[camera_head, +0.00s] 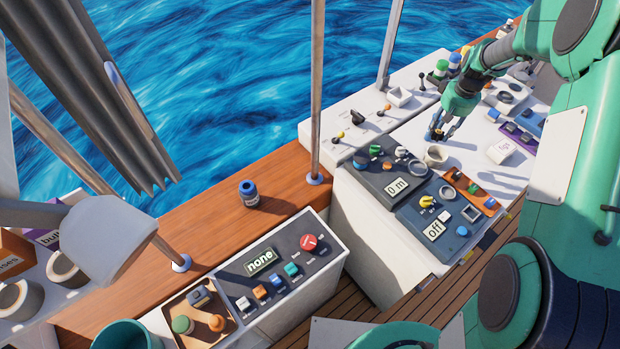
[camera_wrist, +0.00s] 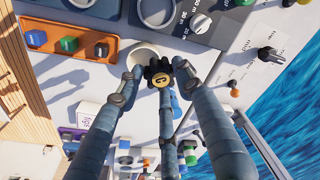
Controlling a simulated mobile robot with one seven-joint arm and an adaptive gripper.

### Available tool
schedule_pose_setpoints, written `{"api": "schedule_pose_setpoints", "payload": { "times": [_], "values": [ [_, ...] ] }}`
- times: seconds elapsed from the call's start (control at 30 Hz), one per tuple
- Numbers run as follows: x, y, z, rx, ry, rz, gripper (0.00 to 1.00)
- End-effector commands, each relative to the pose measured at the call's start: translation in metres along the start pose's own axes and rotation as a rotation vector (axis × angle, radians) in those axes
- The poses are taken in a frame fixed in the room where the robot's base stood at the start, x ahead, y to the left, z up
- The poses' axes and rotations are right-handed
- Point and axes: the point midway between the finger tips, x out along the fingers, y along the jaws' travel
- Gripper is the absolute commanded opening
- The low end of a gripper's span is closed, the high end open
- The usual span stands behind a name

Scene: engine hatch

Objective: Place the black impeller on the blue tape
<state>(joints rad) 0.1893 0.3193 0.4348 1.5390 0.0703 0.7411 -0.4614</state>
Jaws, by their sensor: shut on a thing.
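My gripper (camera_wrist: 160,78) has its fingers closed around a small black lobed piece with a yellow-gold hub, the black impeller (camera_wrist: 158,70). In the wrist view the impeller is between the fingertips, beside a white ring-shaped cup (camera_wrist: 145,54). I cannot clearly identify the blue tape in either view.
Control panels (camera_head: 395,182) lie in front of my gripper. An orange switch strip (camera_wrist: 68,41) and a white box (camera_head: 501,151) are nearby. A blue-topped jar (camera_head: 249,193) stands on the wooden ledge (camera_head: 225,225). Metal posts (camera_head: 317,90) rise along the edge by the water.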

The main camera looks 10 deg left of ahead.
Motion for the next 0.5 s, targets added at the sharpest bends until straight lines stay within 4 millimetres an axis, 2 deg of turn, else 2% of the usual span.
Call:
{"api": "schedule_pose_setpoints", "payload": {
  "times": [0.03, 0.1, 0.5],
  "values": [
    [0.001, -0.021, -0.005, -0.03, 0.0, -0.003, 0.1],
    [0.001, -0.046, -0.009, -0.068, 0.0, -0.008, 0.1],
    [0.001, -0.191, -0.016, -0.285, 0.0, -0.033, 0.1]
  ]
}}
